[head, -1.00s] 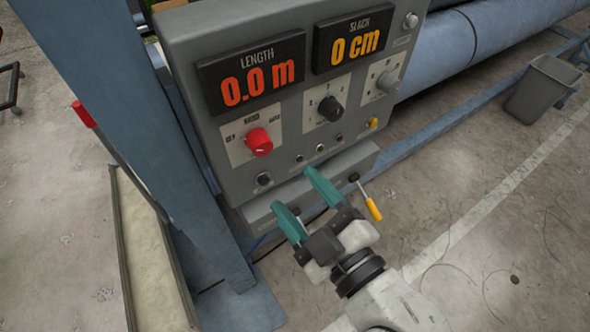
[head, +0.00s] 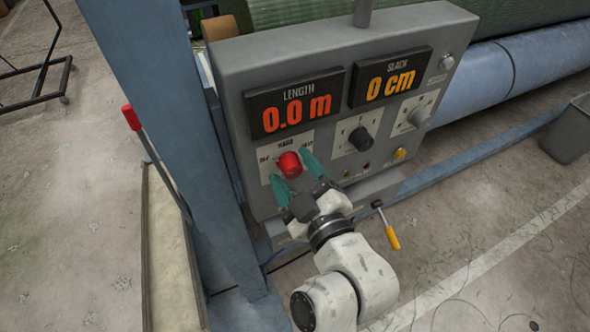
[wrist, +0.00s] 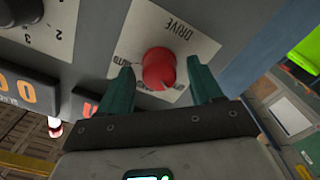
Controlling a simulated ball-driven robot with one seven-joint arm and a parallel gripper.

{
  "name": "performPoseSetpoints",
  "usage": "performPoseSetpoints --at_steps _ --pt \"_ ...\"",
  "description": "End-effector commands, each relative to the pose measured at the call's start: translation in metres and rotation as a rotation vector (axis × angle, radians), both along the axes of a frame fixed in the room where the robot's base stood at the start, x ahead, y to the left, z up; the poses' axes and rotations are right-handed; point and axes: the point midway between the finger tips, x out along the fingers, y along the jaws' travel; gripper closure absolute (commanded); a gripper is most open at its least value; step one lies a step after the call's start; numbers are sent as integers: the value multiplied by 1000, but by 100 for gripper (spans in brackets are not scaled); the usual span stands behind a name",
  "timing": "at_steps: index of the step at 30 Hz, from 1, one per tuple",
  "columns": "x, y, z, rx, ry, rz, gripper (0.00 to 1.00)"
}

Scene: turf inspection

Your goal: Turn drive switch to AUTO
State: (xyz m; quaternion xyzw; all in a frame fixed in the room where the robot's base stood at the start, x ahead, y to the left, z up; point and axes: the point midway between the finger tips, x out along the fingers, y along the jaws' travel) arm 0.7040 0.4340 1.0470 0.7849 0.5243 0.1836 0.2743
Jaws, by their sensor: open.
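The drive switch is a red round knob (head: 290,164) on a white label plate (head: 268,178) at the lower left of the grey control panel (head: 240,120). In the wrist view the knob (wrist: 158,68) sits below the word DRIVE on its plate, and a pale mark shows near its lower edge. In the wrist view a gap shows beside each finger; contact is not visible.
A black knob (head: 361,138) and a grey knob (head: 418,117) sit to the right. Displays above read 0.0 m (head: 297,110) and 0 cm (head: 390,82). A blue post (head: 165,120) rises at left.

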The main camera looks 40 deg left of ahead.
Motion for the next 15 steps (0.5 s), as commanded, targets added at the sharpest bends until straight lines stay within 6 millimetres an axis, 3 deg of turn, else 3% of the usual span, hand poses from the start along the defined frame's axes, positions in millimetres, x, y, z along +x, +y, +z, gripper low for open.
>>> performPoseSetpoints --at_steps 4,15 --pt "0 0 0 0 0 0 37" --pt "0 -1 0 -1 0 -1 72"
